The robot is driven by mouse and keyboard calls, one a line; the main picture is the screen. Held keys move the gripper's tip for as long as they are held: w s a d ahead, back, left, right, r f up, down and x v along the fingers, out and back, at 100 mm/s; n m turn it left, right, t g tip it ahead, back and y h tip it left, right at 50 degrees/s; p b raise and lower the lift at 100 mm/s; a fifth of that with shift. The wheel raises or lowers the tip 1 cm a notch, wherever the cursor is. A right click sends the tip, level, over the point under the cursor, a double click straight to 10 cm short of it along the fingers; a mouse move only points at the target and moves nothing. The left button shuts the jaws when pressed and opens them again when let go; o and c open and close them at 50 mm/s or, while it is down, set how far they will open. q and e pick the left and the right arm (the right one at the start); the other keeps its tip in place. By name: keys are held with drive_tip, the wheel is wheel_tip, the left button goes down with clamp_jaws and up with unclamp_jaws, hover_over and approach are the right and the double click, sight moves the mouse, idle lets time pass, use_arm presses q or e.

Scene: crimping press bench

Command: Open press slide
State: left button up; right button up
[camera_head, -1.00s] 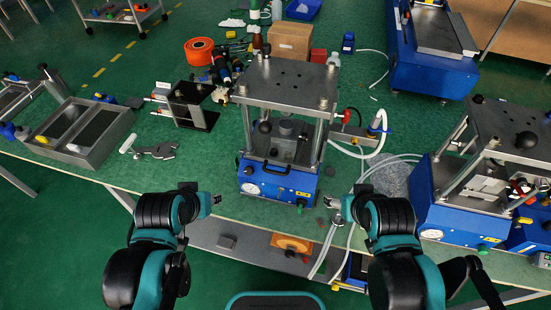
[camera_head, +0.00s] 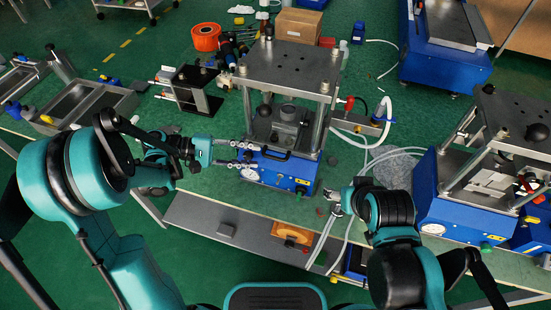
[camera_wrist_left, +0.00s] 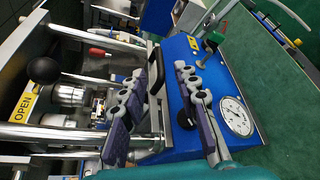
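The middle press (camera_head: 285,75) has a blue base (camera_head: 272,172) and a grey top plate on posts. Its slide's black handle (camera_head: 262,153) is at the front, under a grey fixture (camera_head: 287,128). In the left wrist view, the black handle (camera_wrist_left: 155,75) stands before the blue front panel. My left gripper (camera_head: 245,155) is at the handle's left end, fingers apart. In the wrist view, the left gripper (camera_wrist_left: 166,62) has its fingertips near the handle; I cannot tell whether they touch it. My right gripper (camera_head: 336,203) hangs right of the press base, away from the handle; its finger opening is unclear.
A gauge (camera_wrist_left: 236,116) sits on the base front. A second press (camera_head: 480,190) stands at right, with clear hoses (camera_head: 375,160) between. A dark fixture stand (camera_head: 192,90) and metal tray (camera_head: 85,103) are at left. A shelf with an orange item (camera_head: 292,233) lies below.

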sight(271, 158)
use_arm(q)
drive_tip(key=b+x, duration=0.2)
drive_tip(key=x, duration=0.4)
drive_tip(key=shift+d+f, duration=0.1)
drive_tip(key=shift+d, duration=0.75)
clamp_jaws()
